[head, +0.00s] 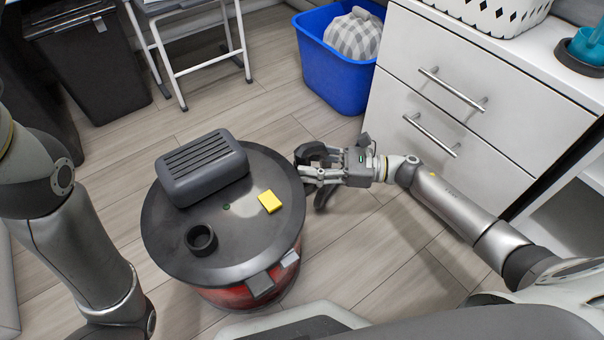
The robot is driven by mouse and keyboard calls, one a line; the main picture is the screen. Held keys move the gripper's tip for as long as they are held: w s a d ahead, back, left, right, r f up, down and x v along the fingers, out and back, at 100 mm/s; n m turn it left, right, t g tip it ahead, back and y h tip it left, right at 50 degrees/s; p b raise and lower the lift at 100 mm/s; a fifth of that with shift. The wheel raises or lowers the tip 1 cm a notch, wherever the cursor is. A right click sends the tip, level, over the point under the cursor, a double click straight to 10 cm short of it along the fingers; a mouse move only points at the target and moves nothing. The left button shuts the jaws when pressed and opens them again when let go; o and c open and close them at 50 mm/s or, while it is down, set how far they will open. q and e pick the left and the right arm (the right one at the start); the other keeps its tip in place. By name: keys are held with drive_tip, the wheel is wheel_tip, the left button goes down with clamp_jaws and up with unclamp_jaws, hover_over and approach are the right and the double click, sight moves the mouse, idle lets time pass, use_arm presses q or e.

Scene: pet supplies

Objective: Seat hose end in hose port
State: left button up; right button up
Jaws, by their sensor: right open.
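A round canister with a dark grey lid (165,225) and a red body (232,298) stands on the floor in front of me. The hose port (201,239), a short black ring, stands up from the lid at its front left. My right gripper (308,176) is open just beyond the lid's right edge. A dark rounded piece (311,152), perhaps the hose end, is at its fingers. A dark curved piece (322,198) hangs below them; I cannot tell whether the two are joined. My left arm comes down at the left; its gripper is out of view.
The lid carries a ribbed grey housing (202,168) and a yellow block (270,202). A blue bin (335,75), a black bin (95,65) and a white metal frame (208,66) stand behind. Wood floor lies between.

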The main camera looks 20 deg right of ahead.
drive_tip(key=shift+w+a, duration=0.1)
drive_tip(key=shift+a, duration=0.25)
drive_tip(key=shift+c, duration=0.4)
drive_tip(key=c, duration=0.7)
drive_tip(key=shift+r, duration=0.15)
